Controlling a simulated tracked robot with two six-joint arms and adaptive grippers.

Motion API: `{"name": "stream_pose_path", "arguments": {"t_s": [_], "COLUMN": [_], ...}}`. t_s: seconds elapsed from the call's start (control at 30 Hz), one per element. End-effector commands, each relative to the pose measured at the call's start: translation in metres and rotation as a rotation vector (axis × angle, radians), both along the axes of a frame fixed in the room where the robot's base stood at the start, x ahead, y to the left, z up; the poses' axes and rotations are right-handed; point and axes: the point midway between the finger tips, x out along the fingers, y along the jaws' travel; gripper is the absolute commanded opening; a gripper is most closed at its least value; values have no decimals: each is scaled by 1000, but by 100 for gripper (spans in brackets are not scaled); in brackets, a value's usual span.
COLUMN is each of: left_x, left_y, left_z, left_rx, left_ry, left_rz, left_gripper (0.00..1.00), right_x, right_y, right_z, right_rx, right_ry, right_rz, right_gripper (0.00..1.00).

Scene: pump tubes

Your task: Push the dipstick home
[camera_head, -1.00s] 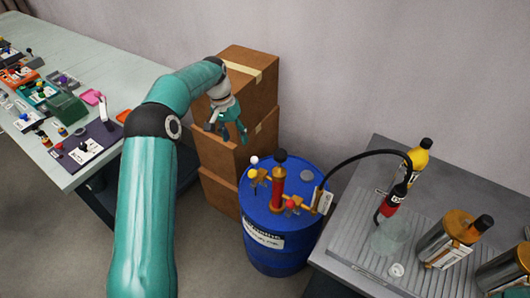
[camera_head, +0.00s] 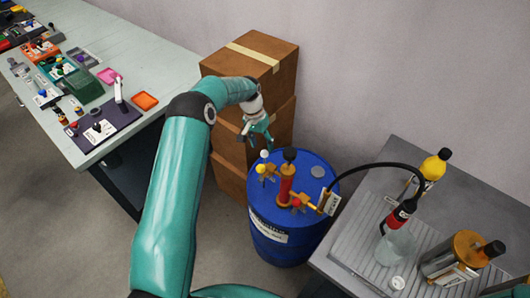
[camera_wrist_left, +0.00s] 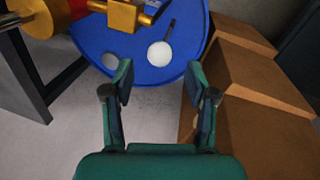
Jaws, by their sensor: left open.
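A blue drum (camera_head: 312,232) stands at the centre, with a red and brass pump (camera_head: 286,186) on its lid. A white ball knob (camera_head: 264,154), apparently the dipstick's, stands on the lid beside the pump; the left wrist view shows the knob (camera_wrist_left: 159,54) with a short dark rod or mark behind it. My left gripper (camera_head: 257,138) is open and empty, just above and left of the knob. In the left wrist view the knob lies beyond the two fingertips (camera_wrist_left: 160,80), roughly between them, not touched. How far the dipstick stands out is unclear. My right gripper is out of view.
Stacked cardboard boxes (camera_head: 270,64) stand close behind my left gripper. A yellow ball (camera_head: 260,169) is near the pump. A black hose (camera_head: 370,166) runs from the pump to the grey bench (camera_head: 350,238) with bottles at right. A table (camera_head: 150,60) with small parts is at left.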

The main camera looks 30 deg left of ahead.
Motion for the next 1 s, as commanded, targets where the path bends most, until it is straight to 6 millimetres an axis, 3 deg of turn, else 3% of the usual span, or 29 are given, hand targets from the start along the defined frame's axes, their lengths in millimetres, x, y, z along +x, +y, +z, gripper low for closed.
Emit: {"name": "stream_pose_path", "arguments": {"t_s": [0.3, 0.73, 1.0], "left_x": [1, 2, 2], "left_y": [-10, -12, -12], "left_z": [-48, -58, -58], "left_rx": [0, 0, 0], "left_ry": [1, -1, 0], "left_rz": [-1, -1, -1], "left_gripper": [57, 57, 14], "right_x": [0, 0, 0], "right_y": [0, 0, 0], "right_z": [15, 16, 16], "right_rx": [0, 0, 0], "right_ry": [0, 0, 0], "right_rz": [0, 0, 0], "right_gripper": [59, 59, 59]}}
